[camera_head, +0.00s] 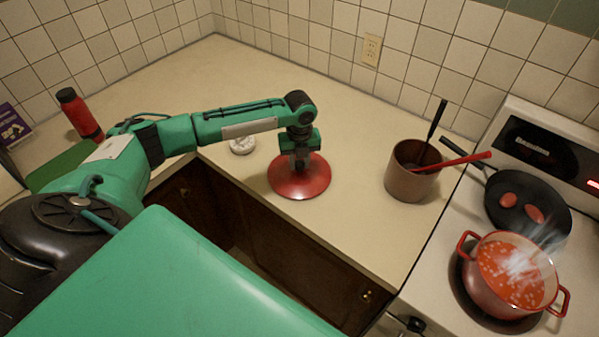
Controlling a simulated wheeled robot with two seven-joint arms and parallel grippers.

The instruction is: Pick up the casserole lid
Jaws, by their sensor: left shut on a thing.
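The casserole lid (299,185) is a round red lid at the middle of the beige counter, near its front edge. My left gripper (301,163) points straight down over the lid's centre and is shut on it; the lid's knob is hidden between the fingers. I cannot tell whether the lid rests on the counter or is slightly above it. My right gripper is not in view. A red casserole pot (508,275) without a lid stands steaming on the stove at the right, full of red food.
A brown crock (412,172) with utensils stands right of the lid, its red handle sticking out rightward. A black pan (527,208) with two red pieces sits on the stove. A small white dish (242,145) lies behind my left forearm. A red bottle (79,114) stands far left.

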